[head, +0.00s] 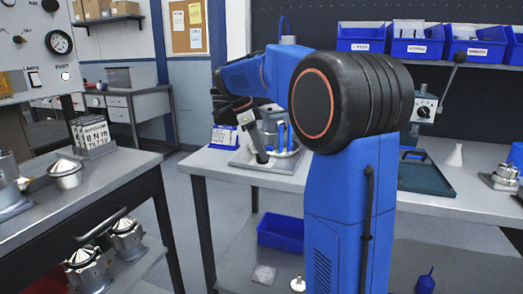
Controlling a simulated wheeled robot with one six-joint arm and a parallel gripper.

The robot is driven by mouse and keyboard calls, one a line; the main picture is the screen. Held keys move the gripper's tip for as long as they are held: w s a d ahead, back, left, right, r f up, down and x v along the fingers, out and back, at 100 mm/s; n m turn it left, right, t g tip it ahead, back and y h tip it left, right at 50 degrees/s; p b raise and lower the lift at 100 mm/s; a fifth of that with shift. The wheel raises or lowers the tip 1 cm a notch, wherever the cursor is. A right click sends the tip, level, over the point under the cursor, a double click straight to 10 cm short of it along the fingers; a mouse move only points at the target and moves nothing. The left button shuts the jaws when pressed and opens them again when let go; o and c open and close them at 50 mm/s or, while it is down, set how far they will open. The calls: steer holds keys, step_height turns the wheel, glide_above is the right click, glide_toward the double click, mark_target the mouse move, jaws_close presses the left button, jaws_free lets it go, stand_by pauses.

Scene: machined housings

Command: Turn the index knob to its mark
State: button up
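My blue arm reaches over the grey bench, and its large black joint covers much of the middle of the head view. My gripper (260,157) points down at a fixture plate (248,163) that carries metal and blue parts. Whether its fingers touch anything there, or are open or shut, is not clear. I cannot identify the index knob or its mark for certain.
Blue bins (417,49) line a shelf above the bench. A dark green tray (423,176), a white funnel (455,155) and a metal housing (503,177) sit to the right. A blue bin (280,232) is below.

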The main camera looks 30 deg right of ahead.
steer(key=shift+c, duration=0.6)
jaws_close()
steer(key=n+t, duration=0.1)
steer(key=n, duration=0.2)
steer(key=shift+s+r+n+h, duration=0.1)
steer(key=shift+n+h, duration=0.2)
steer(key=n+t, duration=0.1)
steer(key=n, duration=0.2)
steer(key=shift+n+t, duration=0.3)
steer(key=shift+t, duration=0.1)
steer(key=n+t, duration=0.1)
steer(key=n, duration=0.1)
steer(key=n+t, duration=0.1)
steer(key=n, duration=0.2)
steer(key=shift+s, duration=0.1)
steer(key=shift+d+n+t+y, duration=0.1)
steer(key=shift+n+t+y, duration=0.35)
steer(key=shift+n, duration=0.9)
steer(key=shift+n+t+y, duration=0.25)
steer(key=shift+n+y, duration=0.4)
steer(key=shift+n, duration=0.7)
